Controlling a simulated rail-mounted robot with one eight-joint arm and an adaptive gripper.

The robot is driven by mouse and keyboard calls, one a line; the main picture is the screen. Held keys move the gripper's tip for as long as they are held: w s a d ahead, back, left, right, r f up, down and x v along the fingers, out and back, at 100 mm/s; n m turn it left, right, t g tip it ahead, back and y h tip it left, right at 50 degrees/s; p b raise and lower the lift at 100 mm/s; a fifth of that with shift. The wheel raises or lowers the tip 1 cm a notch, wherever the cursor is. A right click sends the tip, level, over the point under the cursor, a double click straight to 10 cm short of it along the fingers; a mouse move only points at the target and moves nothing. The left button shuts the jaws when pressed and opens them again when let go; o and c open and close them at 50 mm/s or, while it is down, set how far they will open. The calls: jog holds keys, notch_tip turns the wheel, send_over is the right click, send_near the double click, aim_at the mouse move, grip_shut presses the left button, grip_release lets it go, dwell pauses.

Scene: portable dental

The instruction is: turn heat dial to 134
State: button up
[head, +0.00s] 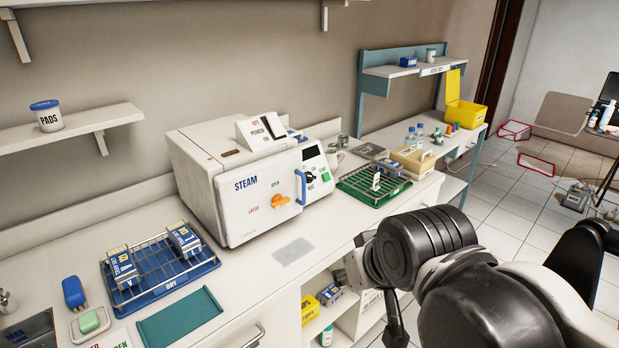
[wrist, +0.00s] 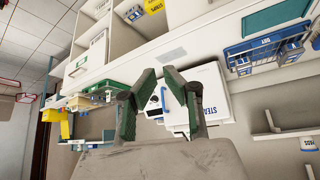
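The white STEAM unit (head: 215,215) stands on the counter. Its front carries a small black dial (head: 310,176) with tiny markings, right of a blue upright handle (head: 300,187). I cannot read the dial's setting. The unit shows rotated in the wrist view (wrist: 214,100), beyond my gripper (wrist: 161,76).
A blue DRY rack (head: 160,275) with two boxes stands left of the unit, a green rack (head: 375,188) right of it. A green button (head: 326,177) and dark display (head: 311,153) sit near the dial.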

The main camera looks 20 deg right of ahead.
jog(key=shift+o, duration=1.4)
jog(key=shift+w+r, duration=0.3)
jog(key=o, duration=0.7)
jog(key=shift+g+y, duration=0.5)
jog(key=w+r, duration=0.2)
jog(key=w, duration=0.2)
jog(key=w+d+r, duration=0.1)
jog(key=w+r, duration=0.1)
jog(key=w, duration=0.2)
jog(key=w+r, duration=0.3)
jog(key=w, duration=0.1)
jog(key=shift+d+p, duration=0.15)
jog(key=shift+p, duration=0.15)
jog(key=g+y+p, duration=0.1)
jog(key=g+y, duration=0.1)
jog(key=y, duration=0.3)
send_over(312, 175)
jog(key=s+d, duration=0.5)
jog(key=d, duration=0.2)
notch_tip(312, 175, down, 6)
jog(key=p+x, duration=0.1)
jog(key=x, duration=1.3)
jog(key=shift+w+d+f, duration=0.1)
jog(key=shift+d, duration=0.05)
jog(key=c, duration=1.1)
